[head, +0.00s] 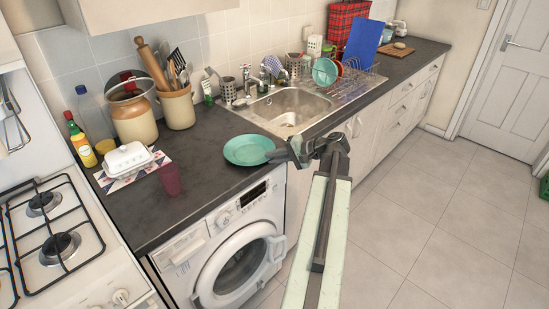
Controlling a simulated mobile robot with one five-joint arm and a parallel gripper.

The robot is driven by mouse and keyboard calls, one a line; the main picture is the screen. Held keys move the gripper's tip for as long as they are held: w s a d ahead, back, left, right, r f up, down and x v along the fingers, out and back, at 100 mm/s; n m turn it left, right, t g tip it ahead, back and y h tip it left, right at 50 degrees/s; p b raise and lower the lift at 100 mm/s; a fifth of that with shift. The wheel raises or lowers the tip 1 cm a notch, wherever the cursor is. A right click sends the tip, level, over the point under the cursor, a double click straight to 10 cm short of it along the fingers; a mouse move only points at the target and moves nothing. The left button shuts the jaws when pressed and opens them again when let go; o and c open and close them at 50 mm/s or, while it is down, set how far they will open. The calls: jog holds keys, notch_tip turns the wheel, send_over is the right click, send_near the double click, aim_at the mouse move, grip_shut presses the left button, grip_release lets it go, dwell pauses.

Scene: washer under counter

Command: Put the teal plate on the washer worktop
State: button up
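The teal plate (246,149) is a round, shallow dish, seen over the dark worktop (205,180) above the white washer, left of the sink. It looks level and close to the worktop surface, but I cannot tell whether it rests on it. My gripper (277,156) is at the plate's right rim, by the worktop's front edge. Its fingertips meet or overlap the rim, and I cannot tell whether they are shut on it. The washer (225,250) stands under the counter with its round door facing front.
A pink cup (170,179) and a white butter dish (128,157) stand left of the plate. A utensil crock (177,107) is behind. The sink (284,107) and a rack with another teal dish (324,72) are right.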

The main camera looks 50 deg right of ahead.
jog(key=p+v, duration=0.5)
jog(key=v, duration=0.7)
jog(key=shift+p, duration=0.3)
jog(key=shift+d, duration=0.1)
